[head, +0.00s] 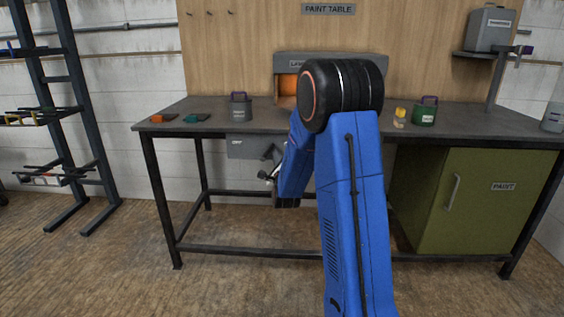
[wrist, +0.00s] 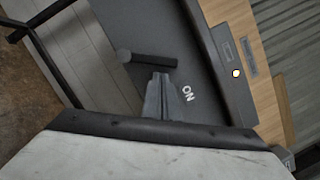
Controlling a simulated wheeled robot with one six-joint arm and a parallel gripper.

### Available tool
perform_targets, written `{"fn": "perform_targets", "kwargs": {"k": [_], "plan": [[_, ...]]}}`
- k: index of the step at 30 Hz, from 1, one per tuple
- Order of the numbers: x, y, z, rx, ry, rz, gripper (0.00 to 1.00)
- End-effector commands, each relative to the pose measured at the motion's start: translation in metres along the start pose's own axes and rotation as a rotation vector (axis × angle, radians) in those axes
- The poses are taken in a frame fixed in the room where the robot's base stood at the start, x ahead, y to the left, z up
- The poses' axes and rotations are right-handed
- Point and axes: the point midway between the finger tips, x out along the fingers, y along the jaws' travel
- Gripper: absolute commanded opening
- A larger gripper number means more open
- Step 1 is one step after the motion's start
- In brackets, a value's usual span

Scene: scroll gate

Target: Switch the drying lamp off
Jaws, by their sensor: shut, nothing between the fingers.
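The lamp hood (head: 290,63) stands at the back of the paint table, with an orange glow inside, partly hidden by my arm. A grey box (head: 242,148) hangs under the table's front edge, its lettering too small to read surely. In the wrist view a dark panel (wrist: 150,25) carries the word ON and a black bar handle (wrist: 152,60). A small light (wrist: 236,73) is lit on a dark strip beside it. My gripper (wrist: 162,76) is shut and empty, its tips close to the handle; I cannot tell if they touch. In the head view my arm mostly hides it.
The paint table (head: 210,108) bears a grey can (head: 239,107), a green can (head: 424,112) and small items. An olive cabinet (head: 480,205) stands under its right side. A dark rack (head: 60,100) is at the left. Floor in front is clear.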

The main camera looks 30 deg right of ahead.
Motion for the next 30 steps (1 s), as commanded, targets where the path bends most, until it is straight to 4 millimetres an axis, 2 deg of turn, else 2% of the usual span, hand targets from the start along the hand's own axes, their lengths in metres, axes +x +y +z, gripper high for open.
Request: {"fn": "perform_targets", "kwargs": {"k": [16,30], "plan": [[0.001,0.0001,0.0052,-0.005,0.0,0.002,0.0],[0.0023,-0.0024,0.0101,-0.084,-0.001,0.021,0.0]]}}
